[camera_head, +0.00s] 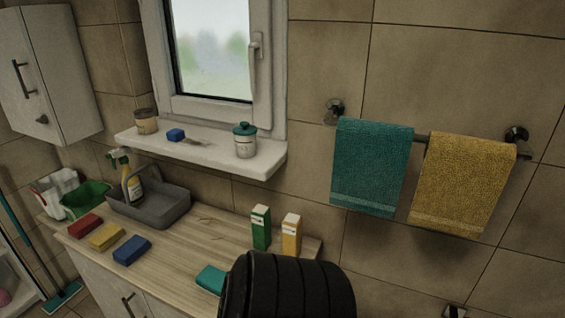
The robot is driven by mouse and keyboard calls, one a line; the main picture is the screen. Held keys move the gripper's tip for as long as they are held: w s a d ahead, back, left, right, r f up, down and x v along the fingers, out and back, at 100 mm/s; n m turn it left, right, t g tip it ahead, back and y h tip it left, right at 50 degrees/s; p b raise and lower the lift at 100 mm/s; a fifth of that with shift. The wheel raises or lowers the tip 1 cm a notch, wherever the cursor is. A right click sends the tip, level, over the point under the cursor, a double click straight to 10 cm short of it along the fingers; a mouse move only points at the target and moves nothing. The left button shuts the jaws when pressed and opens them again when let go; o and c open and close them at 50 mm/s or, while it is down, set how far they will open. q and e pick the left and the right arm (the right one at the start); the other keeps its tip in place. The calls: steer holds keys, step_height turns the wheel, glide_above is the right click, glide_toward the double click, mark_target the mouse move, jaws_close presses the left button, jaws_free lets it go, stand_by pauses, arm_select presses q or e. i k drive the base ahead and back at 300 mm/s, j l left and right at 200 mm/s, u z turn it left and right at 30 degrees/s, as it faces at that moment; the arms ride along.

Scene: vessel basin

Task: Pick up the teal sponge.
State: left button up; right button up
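The teal sponge (209,278) lies flat on the wooden countertop (190,247), near the front edge at the lower middle of the head view. Its right end is hidden behind a large black ribbed part of mine that fills the bottom middle. Neither of my grippers shows in this view, so I cannot see their fingers or how they stand to the sponge.
Red (85,225), yellow (107,237) and blue (132,249) sponges lie left on the counter. A grey caddy (165,207) with a spray bottle (130,185) stands behind them. Green (261,228) and yellow (291,235) cartons stand behind the teal sponge. The mid-counter is clear.

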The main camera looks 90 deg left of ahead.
mark_target(211, 279)
steer(key=u, duration=3.3)
